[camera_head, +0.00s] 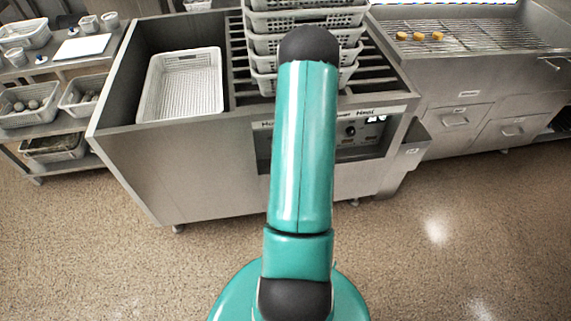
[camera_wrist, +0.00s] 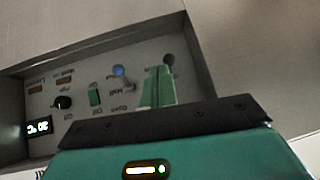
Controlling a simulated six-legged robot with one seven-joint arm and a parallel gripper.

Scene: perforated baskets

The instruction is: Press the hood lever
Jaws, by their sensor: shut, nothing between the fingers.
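The control panel (camera_wrist: 80,95) appears upside down in the wrist view, set in a recess. A dark ball-ended lever (camera_wrist: 168,60) stands at its right part, just beyond my fingertips; I take it to be the hood lever. My gripper (camera_wrist: 158,70) has its green fingers together and empty, pointing at the panel close to the lever. I cannot tell whether they touch it. In the head view the panel (camera_head: 372,132) shows on the steel machine's front, and my arm hides part of it, the lever and my gripper.
A stack of perforated baskets (camera_head: 262,60) and a single white basket (camera_head: 183,88) sit on the machine. A grill (camera_head: 470,40) stands right. The floor (camera_head: 440,240) is clear.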

